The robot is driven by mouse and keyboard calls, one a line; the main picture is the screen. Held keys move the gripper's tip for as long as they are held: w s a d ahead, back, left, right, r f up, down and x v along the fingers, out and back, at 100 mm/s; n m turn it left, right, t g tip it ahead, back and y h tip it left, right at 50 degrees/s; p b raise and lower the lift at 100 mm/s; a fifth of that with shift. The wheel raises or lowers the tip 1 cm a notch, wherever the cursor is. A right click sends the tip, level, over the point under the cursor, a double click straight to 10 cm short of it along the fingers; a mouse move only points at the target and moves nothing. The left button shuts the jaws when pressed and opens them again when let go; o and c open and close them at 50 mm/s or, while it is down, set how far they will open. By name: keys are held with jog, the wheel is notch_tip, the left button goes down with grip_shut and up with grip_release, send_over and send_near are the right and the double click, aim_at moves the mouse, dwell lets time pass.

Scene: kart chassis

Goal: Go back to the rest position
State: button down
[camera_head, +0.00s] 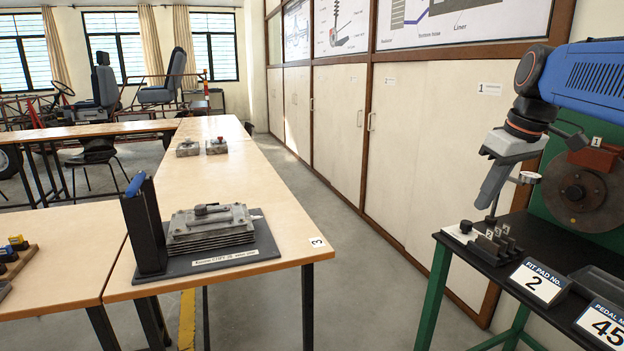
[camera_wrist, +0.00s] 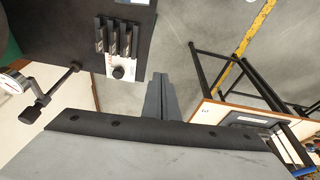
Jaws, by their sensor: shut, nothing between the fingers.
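My gripper (camera_head: 485,204) is at the right of the head view, pointing down above the left edge of the black-topped bench (camera_head: 455,243). Its grey fingers are together with nothing between them. In the wrist view the shut fingers (camera_wrist: 160,80) point out over the grey floor, beside the bench. Several dark pads (camera_head: 490,243) stand in a row on the bench, close below and right of the fingers. They also show in the wrist view (camera_wrist: 119,40), next to a white block with a black knob (camera_wrist: 118,72).
A dial gauge (camera_head: 529,178) and a brake disc (camera_head: 585,195) on a green panel are close right of my gripper. A "FIT PAD No. 2" sign (camera_head: 537,283) stands on the bench. A wooden table (camera_head: 285,215) holds a finned metal part (camera_head: 210,228). Open floor lies between.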

jog(key=s+a+f+m+t, duration=0.1)
jog(key=s+a+f+m, duration=0.1)
jog(key=s+f, duration=0.8)
jog(key=s+a+f+m+h, duration=0.1)
jog(key=s+a+f, duration=0.4)
jog(key=s+f, duration=0.5)
notch_tip(320, 180, down, 3)
jog(key=shift+r+m+t, duration=0.1)
jog(key=shift+m+t, duration=0.3)
jog(key=shift+m, duration=0.5)
